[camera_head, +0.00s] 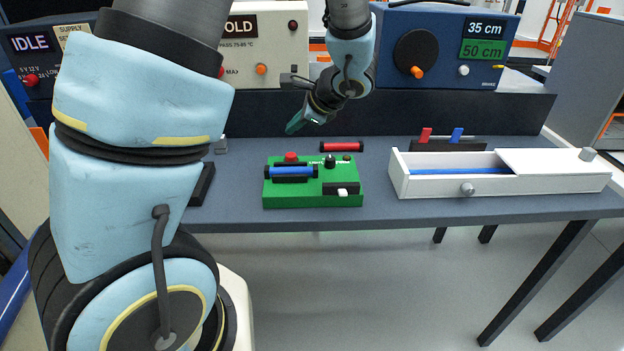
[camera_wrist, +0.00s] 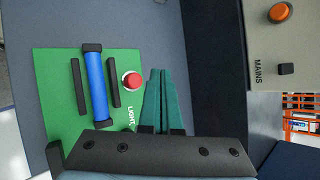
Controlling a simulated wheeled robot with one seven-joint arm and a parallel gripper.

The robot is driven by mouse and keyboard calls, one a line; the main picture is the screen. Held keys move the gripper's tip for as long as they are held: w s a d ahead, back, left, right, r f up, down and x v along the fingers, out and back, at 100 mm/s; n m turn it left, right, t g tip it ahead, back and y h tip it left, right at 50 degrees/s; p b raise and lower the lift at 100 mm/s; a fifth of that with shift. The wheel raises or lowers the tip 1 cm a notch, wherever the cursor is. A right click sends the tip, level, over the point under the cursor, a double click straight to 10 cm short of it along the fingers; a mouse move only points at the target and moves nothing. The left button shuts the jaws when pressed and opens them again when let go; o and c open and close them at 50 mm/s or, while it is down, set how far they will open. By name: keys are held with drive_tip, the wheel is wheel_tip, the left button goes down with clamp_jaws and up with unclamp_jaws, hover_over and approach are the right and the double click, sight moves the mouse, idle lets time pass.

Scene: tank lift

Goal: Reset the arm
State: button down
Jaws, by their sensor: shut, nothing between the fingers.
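My gripper (camera_head: 296,126) hangs in the air over the back of the table, up and to the right of the green board's red button in the head view. Its two green fingers (camera_wrist: 164,100) are together in the wrist view, with nothing between them. My blue and black arm reaches across from the left. The green board (camera_head: 313,200) lies on the table below the gripper. It carries a blue cylinder (camera_head: 291,172), a red button (camera_head: 291,157) and a black knob (camera_head: 330,162). In the wrist view the blue cylinder (camera_wrist: 97,84) and red button (camera_wrist: 132,80) lie left of the fingers.
A red cylinder (camera_head: 342,147) lies behind the board. A white box (camera_head: 430,184) with a partly open top holds something blue. A rack (camera_head: 447,146) with red and blue pieces stands behind it. A blue panel reading 35 cm and 50 cm (camera_head: 450,75) and a beige panel (camera_head: 270,60) line the back.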

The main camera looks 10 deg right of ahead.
drive_tip(key=s+a+n+g+h, duration=0.5)
drive_tip(key=s+a+n, duration=0.8)
drive_tip(key=a+n, duration=0.4)
drive_tip(key=shift+a+f+n+g, duration=0.2)
drive_tip(key=shift+n+g, duration=0.4)
drive_tip(key=shift+n, duration=0.7)
idle(0.6)
